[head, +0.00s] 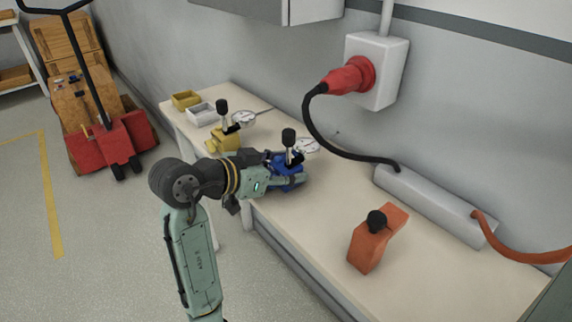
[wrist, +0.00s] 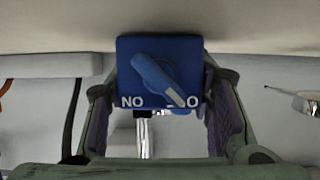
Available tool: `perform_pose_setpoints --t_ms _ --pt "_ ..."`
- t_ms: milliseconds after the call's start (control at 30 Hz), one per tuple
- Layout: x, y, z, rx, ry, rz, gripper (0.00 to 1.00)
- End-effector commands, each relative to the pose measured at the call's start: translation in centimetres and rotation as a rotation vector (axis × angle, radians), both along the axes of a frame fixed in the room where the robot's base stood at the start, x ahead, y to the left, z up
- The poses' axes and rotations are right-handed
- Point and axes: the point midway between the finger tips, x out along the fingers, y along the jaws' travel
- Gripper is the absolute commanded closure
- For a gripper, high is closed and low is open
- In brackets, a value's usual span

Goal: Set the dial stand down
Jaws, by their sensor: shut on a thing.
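The dial stand is a blue block with a black knob on a post and a white round dial (head: 308,146). Its blue base (head: 290,169) is between the fingers of my gripper (head: 287,181), over the left part of the bench. In the wrist view the base (wrist: 130,70) shows a blue rotary switch with white "NO" and "O" marks. The fingers of my gripper (wrist: 162,105) are shut on its two sides. The stand looks upright. I cannot tell whether its underside touches the bench.
On the bench (head: 330,215), a yellow dial stand (head: 222,140) stands just behind, near yellow (head: 186,99) and grey (head: 201,116) trays. An orange block with a black knob (head: 370,246) and a grey cable box (head: 435,205) are to the right. Bare bench lies between.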

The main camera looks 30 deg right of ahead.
Motion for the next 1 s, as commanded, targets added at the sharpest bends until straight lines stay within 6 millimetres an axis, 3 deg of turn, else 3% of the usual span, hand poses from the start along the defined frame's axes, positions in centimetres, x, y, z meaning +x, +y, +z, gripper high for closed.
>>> perform_pose_setpoints --t_ms 167,200,467,800,1000 --pt "0.0 0.0 -0.1 -0.005 -0.003 0.001 1.0" --pt "0.0 0.0 -0.2 0.0 0.0 0.0 0.49" --pt "0.0 0.0 -0.2 0.0 0.0 0.0 0.32" --pt "0.0 0.0 0.2 0.0 0.0 0.0 0.32" --pt "-0.2 2.5 1.0 -0.001 -0.002 0.005 0.32"
